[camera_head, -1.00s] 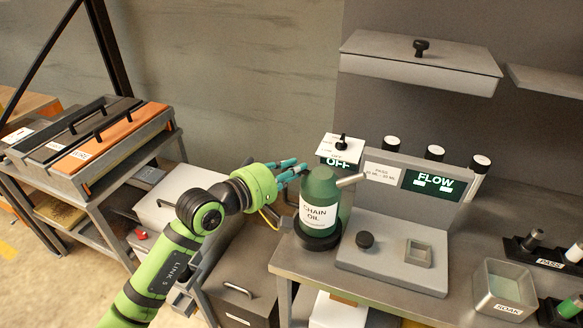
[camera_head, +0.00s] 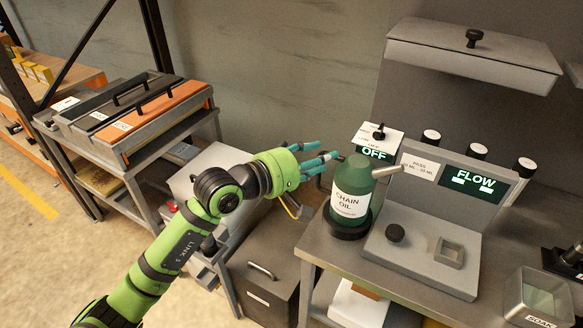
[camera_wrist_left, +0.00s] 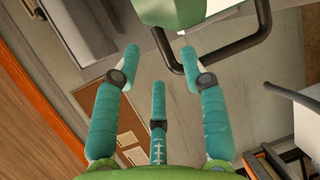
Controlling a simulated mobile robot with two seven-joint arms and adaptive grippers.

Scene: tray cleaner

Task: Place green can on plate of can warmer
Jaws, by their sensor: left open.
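The green can (camera_head: 349,176), labelled CHAIN OIL with a grey spout, stands upright on the round black plate (camera_head: 347,230) at the bench's left end. The can warmer's box (camera_head: 380,137) with an OFF display is behind it. My left gripper (camera_head: 335,153) is open beside the can's upper left, its teal fingers not around it. Whether a fingertip touches the can is unclear. In the left wrist view, the open, empty fingers (camera_wrist_left: 160,65) point toward part of the green can (camera_wrist_left: 170,10) and a dark curved bar (camera_wrist_left: 232,50). My right gripper is out of view.
A grey dispenser with a FLOW display (camera_head: 474,182) is right of the can. A SOAK container (camera_head: 522,303) is farther right. A shelf with a lidded box (camera_head: 470,68) hangs above. A tray rack (camera_head: 130,115) stands left; a grey cabinet (camera_head: 262,283) is below my left gripper.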

